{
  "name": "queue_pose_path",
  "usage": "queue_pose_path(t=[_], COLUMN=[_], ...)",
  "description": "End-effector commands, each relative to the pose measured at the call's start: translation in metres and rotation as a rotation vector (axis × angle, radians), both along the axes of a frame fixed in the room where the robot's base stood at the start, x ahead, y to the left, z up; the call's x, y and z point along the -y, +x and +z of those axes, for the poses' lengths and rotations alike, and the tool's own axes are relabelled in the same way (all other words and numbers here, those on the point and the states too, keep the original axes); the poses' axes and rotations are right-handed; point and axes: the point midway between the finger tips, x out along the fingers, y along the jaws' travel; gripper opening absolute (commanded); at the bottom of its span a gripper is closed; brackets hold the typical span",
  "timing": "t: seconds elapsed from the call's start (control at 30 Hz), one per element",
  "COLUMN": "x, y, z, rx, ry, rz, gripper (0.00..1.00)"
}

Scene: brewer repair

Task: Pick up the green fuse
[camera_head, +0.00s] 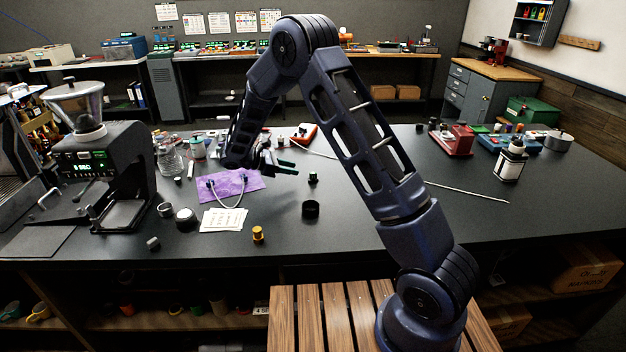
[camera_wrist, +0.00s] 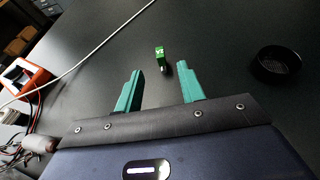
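The green fuse (camera_wrist: 159,53) shows in the wrist view as a small bright green block with a pale mark, lying on the dark table. A small dark piece with a light end sits at its near side; I cannot tell if it is part of the fuse. My gripper (camera_wrist: 161,69) has two teal fingers, apart and empty. The fuse shows just beyond the fingertips, in line with the gap between them.
A round black cup (camera_wrist: 276,66) stands right of the fuse. A red-orange device (camera_wrist: 24,76) and a pale cable (camera_wrist: 107,39) lie to the left. The table's right part has free room.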

Motion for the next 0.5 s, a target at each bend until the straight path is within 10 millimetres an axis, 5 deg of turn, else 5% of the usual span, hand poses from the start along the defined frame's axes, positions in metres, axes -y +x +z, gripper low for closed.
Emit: queue_pose_path(t=[0.5], x=[0.048], y=[0.01], z=[-0.019], rx=[0.0], ry=[0.001], rz=[-0.003], gripper=[0.39])
